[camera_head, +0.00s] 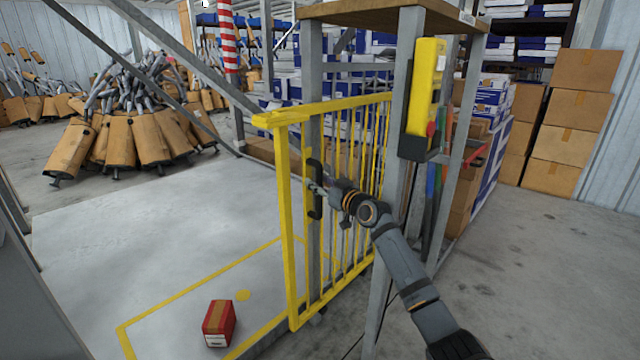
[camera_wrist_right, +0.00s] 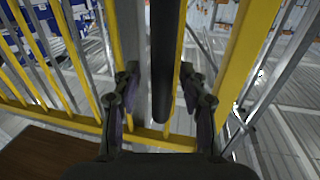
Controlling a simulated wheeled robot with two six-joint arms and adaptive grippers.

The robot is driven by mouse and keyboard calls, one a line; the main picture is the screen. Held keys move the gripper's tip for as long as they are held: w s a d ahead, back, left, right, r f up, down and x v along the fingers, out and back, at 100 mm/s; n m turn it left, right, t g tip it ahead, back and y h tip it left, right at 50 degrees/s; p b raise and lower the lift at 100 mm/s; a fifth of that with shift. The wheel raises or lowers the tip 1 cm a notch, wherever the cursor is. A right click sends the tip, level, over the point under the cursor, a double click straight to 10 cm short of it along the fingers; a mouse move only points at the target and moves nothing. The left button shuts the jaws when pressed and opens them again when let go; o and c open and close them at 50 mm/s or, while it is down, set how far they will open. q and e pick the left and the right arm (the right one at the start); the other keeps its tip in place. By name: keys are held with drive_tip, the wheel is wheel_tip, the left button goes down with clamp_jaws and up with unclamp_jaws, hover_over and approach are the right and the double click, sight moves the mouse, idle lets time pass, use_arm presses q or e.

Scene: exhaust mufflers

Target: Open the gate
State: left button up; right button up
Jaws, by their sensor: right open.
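The yellow barred gate (camera_head: 290,215) stands in the middle of the head view, its right edge by a grey post. A black upright handle (camera_head: 314,200) is on the gate's side toward its free left end. My right gripper (camera_head: 320,188) reaches in from the lower right and is at the handle. In the right wrist view the handle (camera_wrist_right: 163,60) runs between the two open fingers of the gripper (camera_wrist_right: 160,85), with space on both sides. The gate's yellow bars (camera_wrist_right: 245,60) show behind. My left gripper is out of view.
A red box (camera_head: 218,323) lies on the floor left of the gate, by yellow floor lines. A yellow control box (camera_head: 426,88) hangs on the post. Mufflers (camera_head: 140,135) are piled at the back left. Cardboard boxes (camera_head: 568,120) are stacked right. Floor left of the gate is mostly clear.

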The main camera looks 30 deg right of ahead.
drive_tip(key=s+d, duration=0.1)
drive_tip(key=s, duration=1.1)
drive_tip(key=shift+d, duration=0.4)
